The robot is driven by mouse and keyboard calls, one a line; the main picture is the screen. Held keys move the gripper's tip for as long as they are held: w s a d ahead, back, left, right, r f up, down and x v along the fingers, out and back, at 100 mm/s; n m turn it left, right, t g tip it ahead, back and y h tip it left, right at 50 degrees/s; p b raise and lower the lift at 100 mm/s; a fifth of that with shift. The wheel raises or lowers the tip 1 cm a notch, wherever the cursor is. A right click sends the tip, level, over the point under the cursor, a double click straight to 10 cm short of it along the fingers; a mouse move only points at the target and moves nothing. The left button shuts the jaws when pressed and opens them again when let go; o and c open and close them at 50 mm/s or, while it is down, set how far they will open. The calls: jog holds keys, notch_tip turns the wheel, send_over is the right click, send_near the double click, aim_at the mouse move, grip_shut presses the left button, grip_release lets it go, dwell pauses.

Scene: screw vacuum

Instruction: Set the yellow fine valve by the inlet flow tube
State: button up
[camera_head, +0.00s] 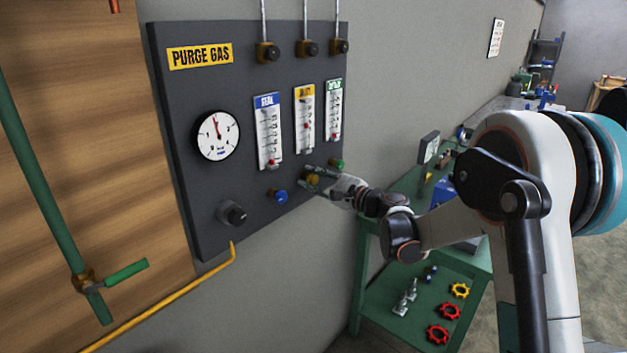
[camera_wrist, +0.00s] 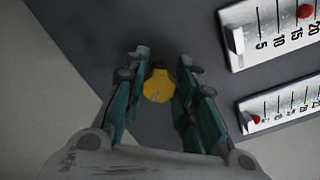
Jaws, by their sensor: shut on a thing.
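The yellow fine valve (camera_head: 312,180) is a small knob low on the dark panel, under the yellow-labelled middle flow tube (camera_head: 304,120). My gripper (camera_head: 316,177) is at the panel and shut on this knob. In the wrist view the yellow knob (camera_wrist: 158,86) sits between the two teal fingers of my gripper (camera_wrist: 160,80). The middle tube has a red float around the middle of its scale. In the wrist view, parts of two flow tubes show at the right, each with a red float. The label's small lettering is hard to read.
A blue knob (camera_head: 277,196) is left of the gripper and a green knob (camera_head: 336,164) close on its right. A black knob (camera_head: 233,213) and round gauge (camera_head: 216,135) are further left. A green cart (camera_head: 400,323) with red and yellow handwheels stands below right.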

jog(key=n, duration=0.4)
jog(key=shift+f+n, duration=0.1)
jog(key=shift+n, duration=0.2)
jog(key=shift+s+n, duration=0.1)
jog(key=shift+n, duration=1.7)
jog(key=shift+f, duration=0.1)
jog(key=o, duration=1.1)
jog(key=v, duration=1.2)
jog(key=shift+s+a, duration=0.1)
